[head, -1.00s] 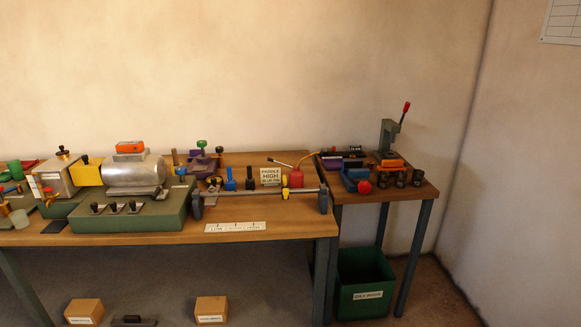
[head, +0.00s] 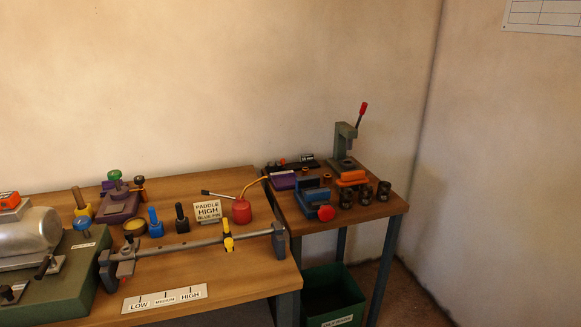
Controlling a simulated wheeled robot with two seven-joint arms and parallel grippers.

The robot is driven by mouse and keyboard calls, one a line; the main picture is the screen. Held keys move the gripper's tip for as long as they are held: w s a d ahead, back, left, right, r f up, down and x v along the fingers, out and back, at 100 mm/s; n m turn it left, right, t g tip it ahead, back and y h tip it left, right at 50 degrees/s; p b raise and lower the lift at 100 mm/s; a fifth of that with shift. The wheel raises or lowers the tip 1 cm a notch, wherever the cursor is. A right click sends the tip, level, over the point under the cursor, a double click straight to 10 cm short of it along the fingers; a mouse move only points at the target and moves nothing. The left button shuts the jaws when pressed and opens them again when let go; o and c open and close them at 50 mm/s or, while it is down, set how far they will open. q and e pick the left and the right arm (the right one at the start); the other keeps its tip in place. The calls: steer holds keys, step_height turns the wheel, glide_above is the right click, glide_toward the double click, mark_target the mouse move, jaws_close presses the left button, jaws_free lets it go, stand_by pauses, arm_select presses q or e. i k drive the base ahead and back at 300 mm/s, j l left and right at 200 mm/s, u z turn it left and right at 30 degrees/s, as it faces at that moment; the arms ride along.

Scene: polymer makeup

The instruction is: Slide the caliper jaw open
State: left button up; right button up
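A long grey bar tool that looks like the caliper (head: 185,246) lies along the front of the workbench. A dark grey jaw (head: 106,269) stands at its left end and another dark grey block (head: 279,242) at its right end. A yellow piece (head: 228,240) sits on the bar, nearer the right end. A small reddish part shows beside the left jaw. I cannot tell which piece is the sliding jaw. Neither of my grippers is in view.
A LOW/MEDIUM/HIGH scale plate (head: 165,298) lies in front of the bar. A green-based machine (head: 65,275) is left. A side table (head: 385,208) holds a press.

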mark_target(278, 165)
steer(key=i+l+u, duration=0.75)
steer(key=l, duration=0.25)
